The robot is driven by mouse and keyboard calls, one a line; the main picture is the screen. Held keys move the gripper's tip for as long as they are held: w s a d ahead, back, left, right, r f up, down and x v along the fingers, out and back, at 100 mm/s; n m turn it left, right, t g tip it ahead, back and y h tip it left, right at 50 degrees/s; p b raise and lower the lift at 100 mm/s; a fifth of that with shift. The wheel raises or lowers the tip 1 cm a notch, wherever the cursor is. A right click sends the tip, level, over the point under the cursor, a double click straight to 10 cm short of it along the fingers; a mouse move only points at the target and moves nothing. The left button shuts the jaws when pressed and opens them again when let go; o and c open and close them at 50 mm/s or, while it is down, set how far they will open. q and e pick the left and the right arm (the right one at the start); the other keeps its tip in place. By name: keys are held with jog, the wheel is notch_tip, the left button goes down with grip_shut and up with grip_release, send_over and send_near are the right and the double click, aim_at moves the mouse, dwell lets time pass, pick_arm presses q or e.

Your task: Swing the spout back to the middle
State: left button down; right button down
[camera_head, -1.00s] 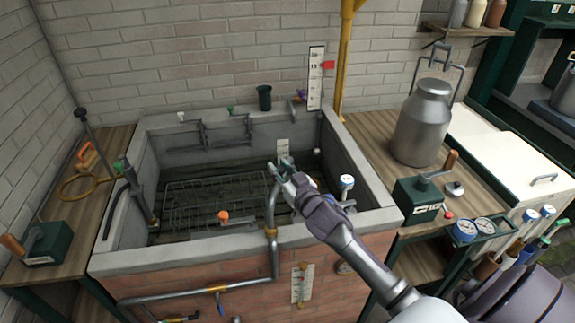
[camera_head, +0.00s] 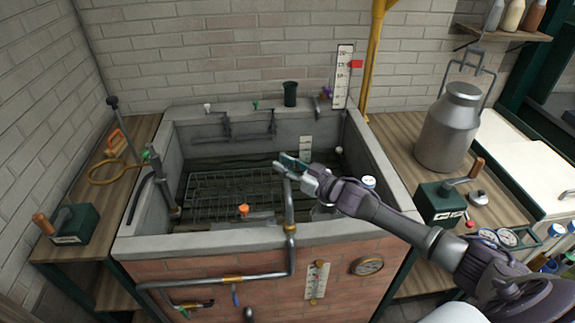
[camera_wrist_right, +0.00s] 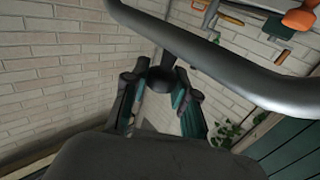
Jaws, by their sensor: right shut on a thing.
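The spout (camera_head: 289,203) is a grey bent pipe with a brass collar. It rises at the front rim of the stone trough (camera_head: 250,240), and its upper part is partly hidden by my right gripper. My right gripper (camera_head: 287,163) is over the trough at the top of the spout, reaching in from the right, shut on the spout. In the right wrist view, its teal-padded fingers (camera_wrist_right: 162,100) close around a dark rounded end, and the thick grey pipe (camera_wrist_right: 220,65) curves across to the right. My left gripper is not in view.
A wire rack (camera_head: 228,195) and an orange-knobbed lever (camera_head: 243,210) are in the trough. A metal churn (camera_head: 449,125) and a green crank box (camera_head: 440,202) stand on the right bench. A green box (camera_head: 75,224) stands on the left bench.

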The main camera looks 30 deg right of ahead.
jog(key=shift+r, duration=0.1)
jog(key=c, duration=0.9)
grip_release()
jog(key=shift+s+d+f, duration=0.15)
jog(key=shift+s+f, duration=0.05)
jog(key=shift+s, duration=0.15)
jog(key=v, duration=1.1)
jog(key=shift+d+r, duration=0.1)
jog(key=shift+r, duration=0.1)
